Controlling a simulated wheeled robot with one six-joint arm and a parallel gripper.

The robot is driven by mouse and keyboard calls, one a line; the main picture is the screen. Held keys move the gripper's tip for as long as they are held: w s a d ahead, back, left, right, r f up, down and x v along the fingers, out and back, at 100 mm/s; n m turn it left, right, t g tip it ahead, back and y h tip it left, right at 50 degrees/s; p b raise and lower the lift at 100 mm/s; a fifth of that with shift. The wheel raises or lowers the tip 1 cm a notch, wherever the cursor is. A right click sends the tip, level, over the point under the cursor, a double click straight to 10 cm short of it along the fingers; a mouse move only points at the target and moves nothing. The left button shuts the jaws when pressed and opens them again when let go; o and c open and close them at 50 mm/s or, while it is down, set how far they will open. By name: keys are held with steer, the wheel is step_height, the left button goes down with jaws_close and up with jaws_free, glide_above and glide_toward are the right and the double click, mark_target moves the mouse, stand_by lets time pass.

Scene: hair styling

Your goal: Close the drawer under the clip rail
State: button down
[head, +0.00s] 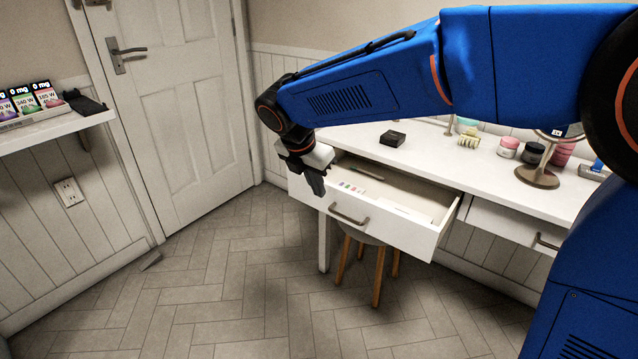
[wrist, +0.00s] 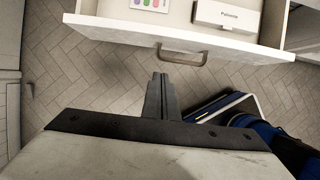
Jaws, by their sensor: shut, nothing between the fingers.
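The open drawer (head: 385,222) is white with a bronze bar handle (head: 348,216) and is pulled well out from the white vanity table. Inside lie a strip of small coloured swatches and a pale box (wrist: 226,15). In the wrist view the drawer front (wrist: 180,38) and its handle lie just beyond my fingers. My gripper (head: 318,188) is shut and empty, pointing down in front of the drawer's left part. It also shows in the wrist view (wrist: 160,80), apart from the handle. The clip rail is not clearly visible; my arm covers part of the tabletop's back.
On the vanity top (head: 440,160) stand a small black box (head: 392,138), a yellow claw clip (head: 469,138), jars and a mirror stand (head: 537,177). A second drawer (head: 510,222) at right is shut. A stool (head: 375,265) is beneath. Floor in front is clear.

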mark_target(333, 195)
steer(key=w+d+f, duration=0.1)
steer(key=f, duration=0.1)
steer(key=w+d+f, duration=0.1)
steer(key=w+f, duration=0.1)
steer(key=w+d+f, duration=0.1)
steer(key=f, duration=0.1)
steer(key=shift+w+d+f, duration=0.1)
steer(key=shift+w+f, duration=0.05)
steer(key=shift+w, duration=0.05)
steer(key=shift+w+d, duration=0.35)
steer(key=shift+w, duration=0.1)
steer(key=w+d, duration=0.3)
steer(key=w, duration=0.2)
steer(key=w+d, duration=0.4)
steer(key=w, duration=0.1)
steer(key=w+d, duration=0.3)
steer(key=w, duration=0.1)
steer(key=shift+w+d, duration=0.4)
steer(key=shift+a, duration=0.1)
